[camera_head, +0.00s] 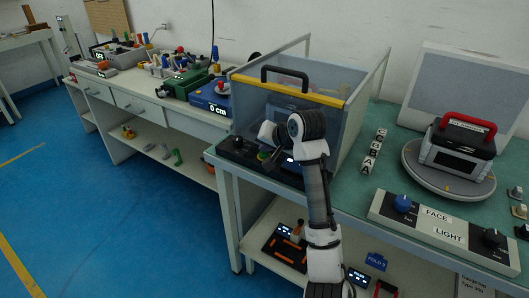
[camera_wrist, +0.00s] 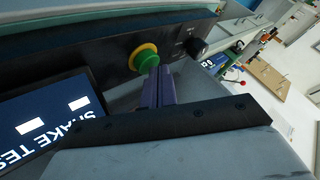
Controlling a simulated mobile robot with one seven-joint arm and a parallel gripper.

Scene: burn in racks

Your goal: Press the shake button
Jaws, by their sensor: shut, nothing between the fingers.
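The shake button is a green button with a yellow ring (camera_wrist: 144,57), on a dark control panel at the front of the clear-walled enclosure. In the head view the green button (camera_head: 263,156) shows just left of my wrist. My gripper (camera_wrist: 158,74) is shut and empty, its fingers pointing at the button. The fingertips overlap the button's lower edge in the wrist view; I cannot tell whether they touch or press it. A lit display reading "SHAKE TES..." (camera_wrist: 42,120) lies left of the fingers, its end cut off.
A black knob (camera_wrist: 196,46) sits beside the button. The enclosure (camera_head: 350,120) with a yellow front bar rises behind the panel. To the right are a turntable (camera_head: 450,184) with a red-handled case and a FACE/LIGHT control box (camera_head: 440,228). Blue floor is open at left.

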